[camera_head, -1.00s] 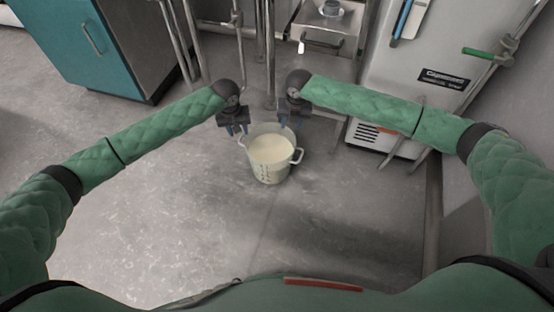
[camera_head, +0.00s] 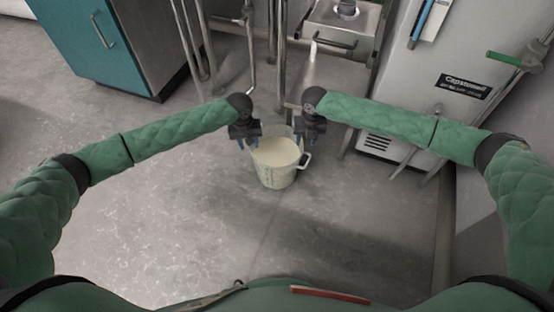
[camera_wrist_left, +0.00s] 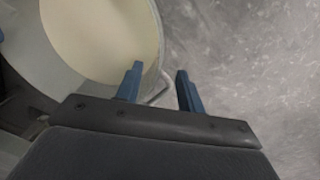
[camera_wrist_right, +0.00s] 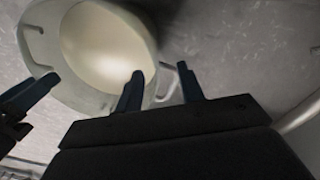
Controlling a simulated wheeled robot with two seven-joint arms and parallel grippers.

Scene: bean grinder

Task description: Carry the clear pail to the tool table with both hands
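The clear pail (camera_head: 279,176), holding a cream-coloured content, is low in front of me between my grippers. I cannot tell whether its base touches the floor. Its right handle (camera_head: 305,163) sticks out below my right gripper (camera_head: 312,138). My left gripper (camera_head: 245,143) is at the pail's left side. In the left wrist view the fingers (camera_wrist_left: 159,88) are apart, with a pail handle (camera_wrist_left: 158,92) showing between them. In the right wrist view the fingers (camera_wrist_right: 162,88) are also apart, with the rim and a handle between them. I cannot identify the tool table.
A teal cabinet (camera_head: 85,35) stands at the back left. Metal pipes and a steel machine (camera_head: 338,30) are behind the pail. A white labelled unit (camera_head: 420,95) stands at the right. The grey floor (camera_head: 170,215) left of and before the pail is clear.

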